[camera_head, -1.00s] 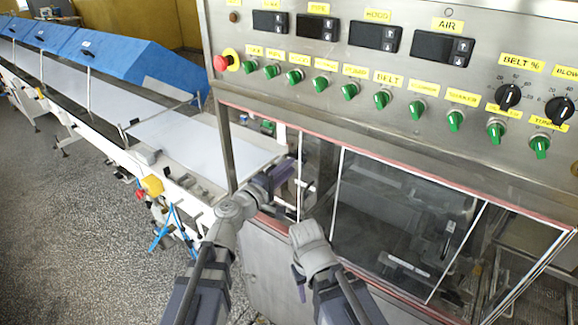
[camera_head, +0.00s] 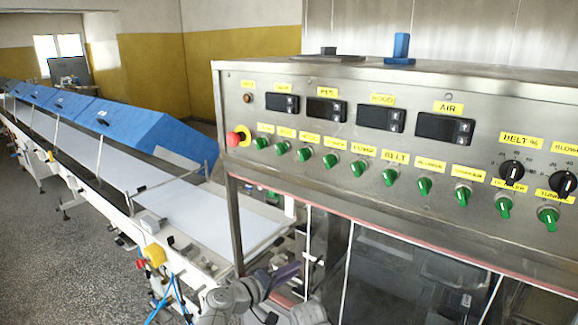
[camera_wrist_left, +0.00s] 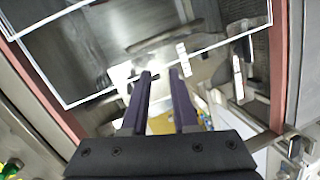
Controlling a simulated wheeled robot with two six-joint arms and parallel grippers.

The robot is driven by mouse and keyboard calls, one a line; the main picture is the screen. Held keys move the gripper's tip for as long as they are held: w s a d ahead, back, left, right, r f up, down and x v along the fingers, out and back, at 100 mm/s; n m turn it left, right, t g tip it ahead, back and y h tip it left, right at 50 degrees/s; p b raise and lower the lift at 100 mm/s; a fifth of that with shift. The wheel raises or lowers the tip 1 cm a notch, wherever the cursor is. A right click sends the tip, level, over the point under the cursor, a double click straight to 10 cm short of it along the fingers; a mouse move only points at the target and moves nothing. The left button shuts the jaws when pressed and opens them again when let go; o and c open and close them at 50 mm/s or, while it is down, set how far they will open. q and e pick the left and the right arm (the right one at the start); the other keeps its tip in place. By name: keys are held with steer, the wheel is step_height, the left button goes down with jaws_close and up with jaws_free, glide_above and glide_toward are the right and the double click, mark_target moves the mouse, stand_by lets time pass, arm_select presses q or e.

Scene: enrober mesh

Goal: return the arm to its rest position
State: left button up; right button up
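My left arm comes in at the bottom of the head view. Its gripper (camera_head: 292,269), with purple fingers, is beside the corner post of the machine, near the end of the white conveyor. In the left wrist view the two fingers (camera_wrist_left: 162,78) are parallel with a clear gap and nothing between them. They point toward the machine's interior, framed by a white-edged window.
The steel control panel (camera_head: 400,135), with green knobs, displays and a red stop button (camera_head: 238,136), overhangs the windows. The white conveyor belt (camera_head: 205,212) runs left under blue covers (camera_head: 150,135). Open speckled floor (camera_head: 60,270) lies at left.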

arm_select(q)
steer(key=s+a+f+m+g+y, duration=0.3)
steer(key=s+a+f+g, duration=0.1)
steer(key=f, duration=0.3)
steer(key=s+a+f+m+g+y, duration=0.3)
steer(key=s+a+f+g+y, duration=0.15)
steer(key=f, duration=0.35)
steer(key=s+a+f+g+y, duration=0.25)
steer(key=s+a+y, duration=0.2)
steer(key=a, duration=0.35)
steer(key=s+d+f+m+b, duration=0.2)
steer(key=s+d+m+b, duration=0.1)
steer(key=d, duration=0.7)
steer(key=shift+s+f+m, duration=0.35)
steer(key=shift+s+m, duration=0.15)
steer(key=shift+s, duration=0.75)
arm_select(e)
step_height(320, 180, down, 3)
arm_select(q)
steer(key=shift+d, duration=0.1)
arm_select(e)
steer(key=shift+c, duration=0.3)
